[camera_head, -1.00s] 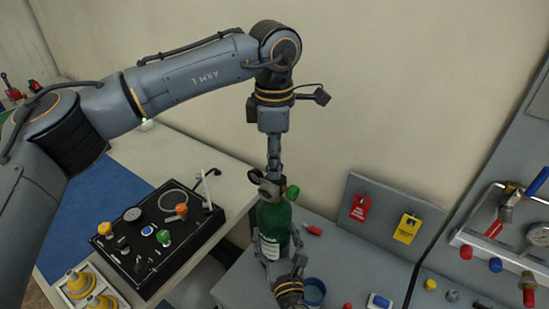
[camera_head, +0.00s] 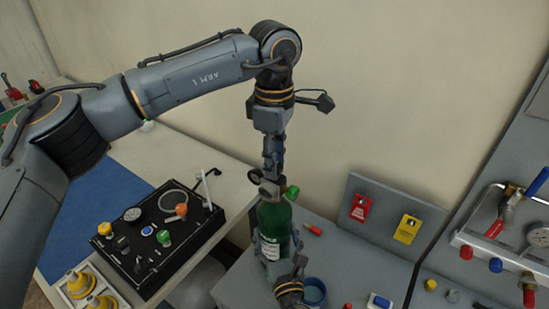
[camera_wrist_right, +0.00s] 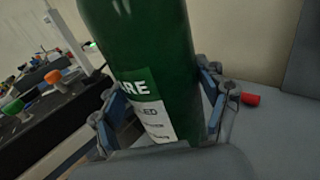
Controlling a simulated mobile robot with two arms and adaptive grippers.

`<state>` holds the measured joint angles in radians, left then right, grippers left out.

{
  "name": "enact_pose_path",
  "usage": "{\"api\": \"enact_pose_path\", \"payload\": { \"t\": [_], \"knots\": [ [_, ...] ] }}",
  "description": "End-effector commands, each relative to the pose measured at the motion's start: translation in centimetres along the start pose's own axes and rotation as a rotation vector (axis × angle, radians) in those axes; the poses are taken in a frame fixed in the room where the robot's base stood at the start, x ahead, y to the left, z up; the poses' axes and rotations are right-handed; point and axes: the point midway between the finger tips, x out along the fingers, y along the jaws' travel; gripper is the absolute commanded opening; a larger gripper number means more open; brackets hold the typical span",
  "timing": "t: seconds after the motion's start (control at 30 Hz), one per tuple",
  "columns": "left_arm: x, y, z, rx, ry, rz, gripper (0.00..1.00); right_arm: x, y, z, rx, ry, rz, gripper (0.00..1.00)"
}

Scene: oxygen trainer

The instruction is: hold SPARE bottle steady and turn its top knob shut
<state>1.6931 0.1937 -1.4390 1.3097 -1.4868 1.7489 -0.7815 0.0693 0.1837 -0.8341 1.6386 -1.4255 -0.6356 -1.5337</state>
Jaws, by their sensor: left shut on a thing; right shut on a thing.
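The green SPARE bottle (camera_head: 273,226) stands upright on the grey bench, and its label shows in the right wrist view (camera_wrist_right: 146,105). A green knob (camera_head: 292,192) sticks out at the right of its top fitting. My left gripper (camera_head: 268,180) comes down from above and is shut on the top of the bottle's valve; its fingers hide the top knob. My right gripper (camera_head: 275,262) is shut around the lower body of the bottle, with a finger on each side (camera_wrist_right: 162,103).
A black panel (camera_head: 160,236) with knobs and a gauge lies on the left table. A blue cup (camera_head: 314,291) stands close to my right gripper. Red (camera_head: 361,208) and yellow (camera_head: 407,228) tags hang on the board behind. A red piece (camera_head: 313,229) lies right of the bottle.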

Motion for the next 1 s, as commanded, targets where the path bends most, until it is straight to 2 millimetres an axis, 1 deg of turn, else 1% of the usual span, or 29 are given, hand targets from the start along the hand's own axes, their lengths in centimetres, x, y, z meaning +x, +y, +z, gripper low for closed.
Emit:
{"api": "enact_pose_path", "payload": {
  "t": [0.07,0.1,0.2,0.47,0.57,0.67,1.0],
  "knots": [
    [0.0,0.1,-0.2,-0.002,0.003,0.001,0.0,0.0,-0.1,0.1,0.001,-0.001,-0.003,0.11],
    [0.0,0.1,-0.1,-0.002,0.003,0.001,0.37,0.0,-0.1,0.1,0.001,-0.001,-0.003,0.11],
    [0.0,0.0,-0.1,-0.002,0.002,0.001,0.54,0.0,-0.1,0.1,0.0,-0.001,-0.003,0.11],
    [0.0,0.0,-0.1,-0.001,0.001,0.001,0.54,0.0,-0.1,0.1,-0.001,-0.001,-0.002,0.11],
    [-0.5,0.1,0.0,-0.002,0.001,0.002,0.54,0.0,-0.1,0.1,-0.001,-0.001,-0.002,0.11],
    [-1.7,0.1,-0.1,-0.002,0.002,0.004,0.54,0.0,-0.1,0.1,-0.002,-0.001,-0.002,0.11],
    [-8.7,0.1,0.0,-0.002,0.002,0.004,0.54,0.0,-0.1,0.0,-0.002,-0.001,-0.001,0.11]
  ]
}}
